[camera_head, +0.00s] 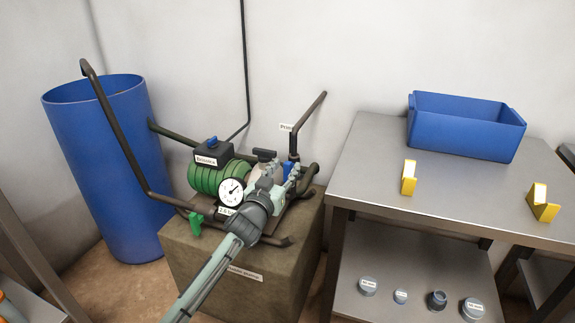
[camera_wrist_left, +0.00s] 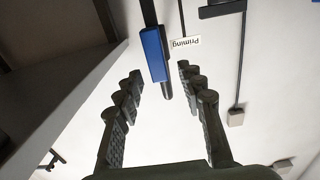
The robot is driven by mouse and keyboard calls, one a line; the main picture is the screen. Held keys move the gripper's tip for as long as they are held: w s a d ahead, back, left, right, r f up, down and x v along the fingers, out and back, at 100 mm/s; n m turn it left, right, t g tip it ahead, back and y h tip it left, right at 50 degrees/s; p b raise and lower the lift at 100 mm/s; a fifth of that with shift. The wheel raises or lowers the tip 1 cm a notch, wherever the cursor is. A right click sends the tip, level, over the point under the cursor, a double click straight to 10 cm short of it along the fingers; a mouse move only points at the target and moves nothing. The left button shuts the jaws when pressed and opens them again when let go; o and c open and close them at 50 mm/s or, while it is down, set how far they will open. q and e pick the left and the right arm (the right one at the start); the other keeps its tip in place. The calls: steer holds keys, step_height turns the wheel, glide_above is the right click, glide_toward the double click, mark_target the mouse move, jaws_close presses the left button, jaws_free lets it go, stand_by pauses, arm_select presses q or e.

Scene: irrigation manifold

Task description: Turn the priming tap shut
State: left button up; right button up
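The priming tap has a blue lever (camera_head: 287,168) on a dark pipe at the right of the pump stand. A white label (camera_head: 286,127) stands above it. In the left wrist view the blue lever (camera_wrist_left: 153,55) points down the picture, beside the label reading Priming (camera_wrist_left: 185,42). My left gripper (camera_head: 279,179) is close to the lever in the head view. In the left wrist view its two fingers (camera_wrist_left: 161,72) are apart, with the lever's lower end showing between the tips. I cannot tell whether they touch it. My right gripper is not in view.
A green pump (camera_head: 210,178), a dial gauge (camera_head: 231,191) and a green tap (camera_head: 195,223) crowd the stand (camera_head: 215,262). A blue barrel (camera_head: 105,170) stands left. A table (camera_head: 375,190) at right holds a blue bin (camera_head: 465,135) and yellow blocks (camera_head: 408,178).

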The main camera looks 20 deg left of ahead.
arm_select(q)
steer(key=shift+w, duration=1.15)
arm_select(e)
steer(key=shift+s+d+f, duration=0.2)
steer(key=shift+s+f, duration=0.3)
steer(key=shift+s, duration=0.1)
arm_select(q)
jaws_close()
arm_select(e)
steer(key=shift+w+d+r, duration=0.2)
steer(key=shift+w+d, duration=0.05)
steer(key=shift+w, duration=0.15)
